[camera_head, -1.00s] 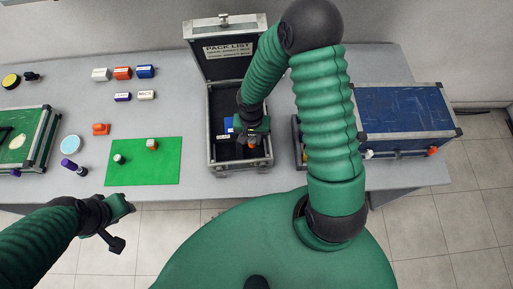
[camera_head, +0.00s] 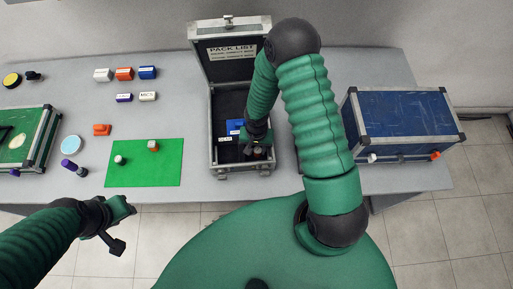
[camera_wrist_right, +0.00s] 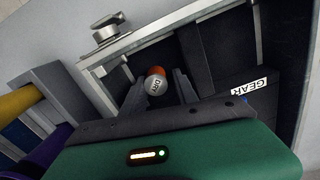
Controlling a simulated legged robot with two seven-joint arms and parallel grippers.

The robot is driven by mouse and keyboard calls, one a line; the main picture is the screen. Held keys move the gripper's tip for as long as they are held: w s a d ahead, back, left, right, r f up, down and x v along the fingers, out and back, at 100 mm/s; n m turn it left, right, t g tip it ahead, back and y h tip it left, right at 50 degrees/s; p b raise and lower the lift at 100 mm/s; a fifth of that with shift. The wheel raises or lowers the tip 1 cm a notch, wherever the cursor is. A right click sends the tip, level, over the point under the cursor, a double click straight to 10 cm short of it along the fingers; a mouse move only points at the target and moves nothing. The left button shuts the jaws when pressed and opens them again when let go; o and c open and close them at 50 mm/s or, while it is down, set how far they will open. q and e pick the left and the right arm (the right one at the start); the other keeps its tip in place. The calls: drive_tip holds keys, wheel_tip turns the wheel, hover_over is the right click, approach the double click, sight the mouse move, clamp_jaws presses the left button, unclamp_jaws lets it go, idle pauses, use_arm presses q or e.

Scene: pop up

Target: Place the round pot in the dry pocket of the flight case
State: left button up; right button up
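The open flight case (camera_head: 213,135) stands mid-table, its lid raised at the back with a pack list. My right gripper (camera_head: 258,149) reaches down into its front part. In the right wrist view, a small round pot (camera_wrist_right: 154,86) with a pale lettered face and an orange part sits between the fingertips of my right gripper (camera_wrist_right: 160,82). The fingers stand apart with a slim gap beside the pot, so they look open around it. What the pot rests on is hidden. A pocket label reading GEAR (camera_wrist_right: 249,87) shows beside it. My left gripper (camera_head: 124,206) hangs before the table's front edge, its fingers unclear.
A blue case (camera_head: 405,115) stands at right, a green case (camera_head: 38,128) at far left. The case walls are close around my right gripper.

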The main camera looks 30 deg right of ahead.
drive_tip(key=shift+d+r, duration=0.15)
drive_tip(key=shift+r, duration=0.3)
wheel_tip(320, 180, up, 12)
drive_tip(key=p, duration=0.1)
wheel_tip(320, 180, up, 11)
drive_tip(key=n+t, duration=0.3)
drive_tip(key=n, duration=0.5)
hover_over(257, 148)
drive_tip(key=s+a, duration=0.5)
drive_tip(key=shift+d, duration=0.2)
drive_tip(key=shift+s+a, duration=0.1)
drive_tip(key=shift+a, duration=0.1)
